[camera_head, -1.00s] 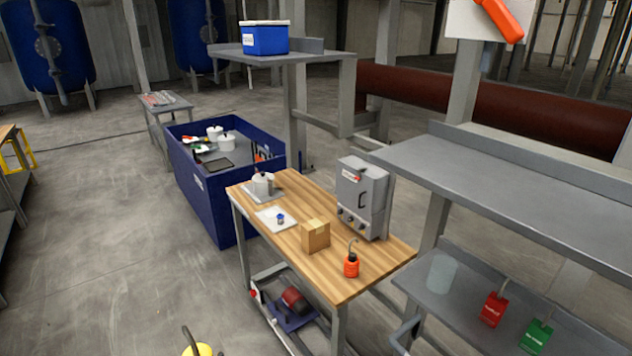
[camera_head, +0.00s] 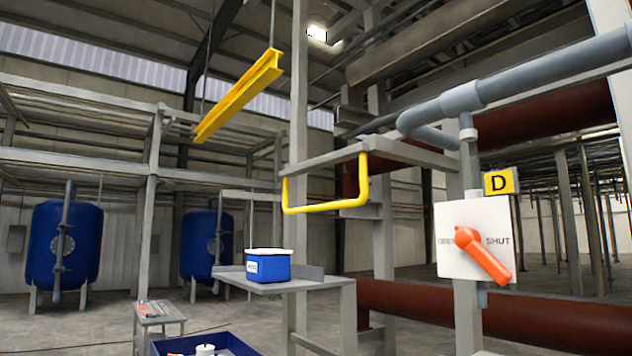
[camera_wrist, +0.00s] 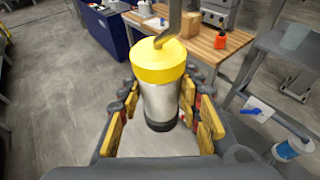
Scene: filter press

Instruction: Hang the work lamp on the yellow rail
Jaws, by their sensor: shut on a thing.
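The work lamp (camera_wrist: 160,62) has a yellow cap, a silver body, a dark lower end and a grey hook rising from its top. In the wrist view it stands between the fingers of my gripper (camera_wrist: 162,98), which is shut on its body. The top of the hook is cut off by the frame edge. A yellow rail (camera_head: 328,209), a U-shaped bar, hangs below a grey beam in the head view, with nothing on it. Neither my gripper nor the lamp shows in the head view now.
A yellow beam (camera_head: 240,95) hangs overhead at left. A white switch panel (camera_head: 462,225) with an orange handle is right of the rail. A blue box (camera_head: 268,266) sits on a grey shelf (camera_head: 310,283) below. A wooden bench (camera_wrist: 203,45) lies beyond the lamp.

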